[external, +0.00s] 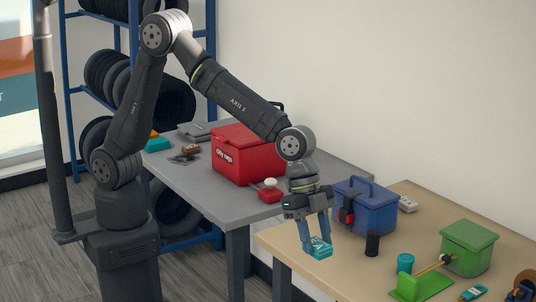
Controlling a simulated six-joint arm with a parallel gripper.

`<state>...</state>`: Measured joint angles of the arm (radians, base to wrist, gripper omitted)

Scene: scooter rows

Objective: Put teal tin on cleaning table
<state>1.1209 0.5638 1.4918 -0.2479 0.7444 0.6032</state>
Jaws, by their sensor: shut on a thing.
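My gripper (318,240) points down in the external view. It is shut on the teal tin (321,252), a small teal block with a white mark on its face. The tin shows between the fingertips over the left part of a light wooden table (345,280). Its exact height above the surface is hard to tell. A grey table (188,172) stands further back to the left. No label shows which table is the cleaning table.
A red bin (238,160) and small items stand on the grey table. A blue box (372,212), a dark cylinder (372,243), a teal cup (405,263), a green stand (420,287) and a green bin (466,255) crowd the wooden table. Its front left is clear.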

